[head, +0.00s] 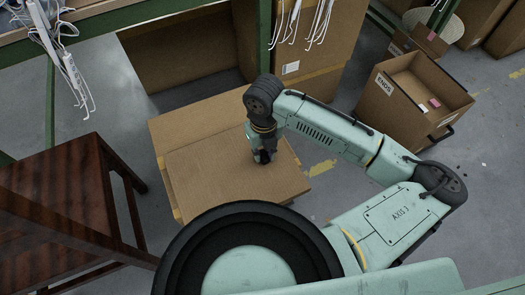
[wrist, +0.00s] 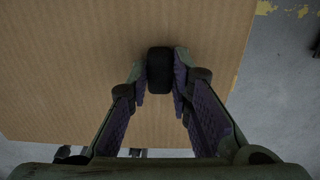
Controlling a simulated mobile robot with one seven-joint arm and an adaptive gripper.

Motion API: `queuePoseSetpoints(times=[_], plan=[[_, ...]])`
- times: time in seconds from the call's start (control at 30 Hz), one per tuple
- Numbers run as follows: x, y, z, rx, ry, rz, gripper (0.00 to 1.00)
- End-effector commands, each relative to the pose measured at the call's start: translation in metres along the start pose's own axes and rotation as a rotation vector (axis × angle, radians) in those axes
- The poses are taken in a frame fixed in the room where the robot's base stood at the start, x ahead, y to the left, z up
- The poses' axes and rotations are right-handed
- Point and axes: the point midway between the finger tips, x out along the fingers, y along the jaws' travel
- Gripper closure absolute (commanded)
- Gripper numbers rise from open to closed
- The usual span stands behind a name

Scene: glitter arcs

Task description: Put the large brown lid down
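The large brown lid (head: 215,178) is a flat cardboard panel in the middle of the head view. It also fills most of the wrist view (wrist: 70,70). A black knob (wrist: 160,64) stands up from its top. My gripper (head: 264,157) points down onto the lid near its right side. In the wrist view, the fingers of my gripper (wrist: 160,80) are on both sides of the knob and appear to touch it. The lid lies over another cardboard surface (head: 195,122); I cannot tell whether it rests on it or hangs just above. The lid's underside is hidden.
An open cardboard box (head: 400,105) stands on the right. A large cardboard box (head: 185,55) is behind under a green-framed rack, with white cables (head: 62,60) hanging. Grey floor (head: 490,190) is clear at the right.

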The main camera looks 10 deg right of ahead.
Motion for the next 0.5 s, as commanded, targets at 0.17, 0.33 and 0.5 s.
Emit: queuePoseSetpoints(times=[0.17, 0.33, 0.5], plan=[[0.0001, 0.0001, 0.0000, 0.000, 0.000, 0.000, 0.69], [0.0001, 0.0001, 0.0000, 0.000, 0.000, 0.000, 0.60], [0.0001, 0.0001, 0.0000, 0.000, 0.000, 0.000, 0.60]])
